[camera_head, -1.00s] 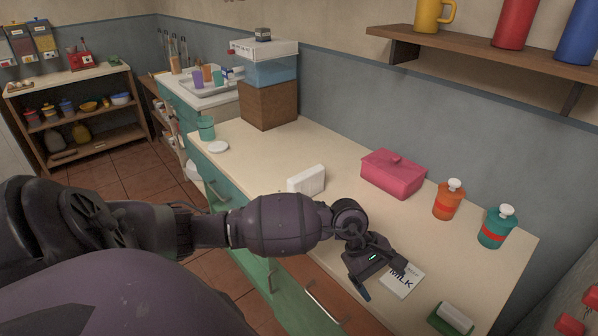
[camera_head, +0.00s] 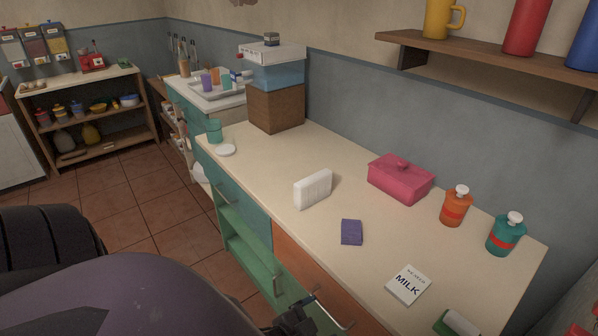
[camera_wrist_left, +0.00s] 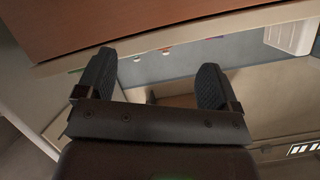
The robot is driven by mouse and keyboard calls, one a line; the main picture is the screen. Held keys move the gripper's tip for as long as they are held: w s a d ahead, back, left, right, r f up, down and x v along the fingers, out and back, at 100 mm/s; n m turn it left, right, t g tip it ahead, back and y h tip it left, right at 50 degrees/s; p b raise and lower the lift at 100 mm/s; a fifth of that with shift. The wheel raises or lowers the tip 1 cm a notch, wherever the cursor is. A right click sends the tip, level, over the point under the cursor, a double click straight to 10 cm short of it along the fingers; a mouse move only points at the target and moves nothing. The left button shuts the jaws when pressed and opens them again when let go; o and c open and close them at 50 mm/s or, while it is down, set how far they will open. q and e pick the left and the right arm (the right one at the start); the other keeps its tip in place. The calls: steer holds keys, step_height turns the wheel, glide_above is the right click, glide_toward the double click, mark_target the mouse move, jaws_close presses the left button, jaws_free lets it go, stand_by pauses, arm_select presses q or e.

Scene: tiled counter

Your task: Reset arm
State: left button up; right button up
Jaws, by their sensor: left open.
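My left gripper (camera_wrist_left: 155,85) is open in the left wrist view, with its two black fingers apart and nothing visible between them. In the head view only a dark part of my left gripper or wrist (camera_head: 292,320) shows at the bottom edge, in front of the counter and beside the cabinet handles. Its fingertips are not clear there. My right gripper is not in view.
The counter (camera_head: 290,230) bears a white block (camera_head: 313,190), a purple block (camera_head: 351,232), a milk card (camera_head: 408,285), a pink box (camera_head: 401,178), an orange bottle (camera_head: 455,206) and a teal bottle (camera_head: 505,235). A metal handle (camera_head: 332,312) juts from the cabinet front.

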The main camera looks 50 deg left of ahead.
arm_select(q)
steer(key=s+f+n, duration=0.1)
steer(key=s+f+n+g, duration=0.1)
steer(key=s+n, duration=0.1)
steer(key=s+a+f+n+g, duration=0.1)
steer(key=shift+s+f+n+y, duration=0.25)
steer(key=shift+s+n+y, duration=0.05)
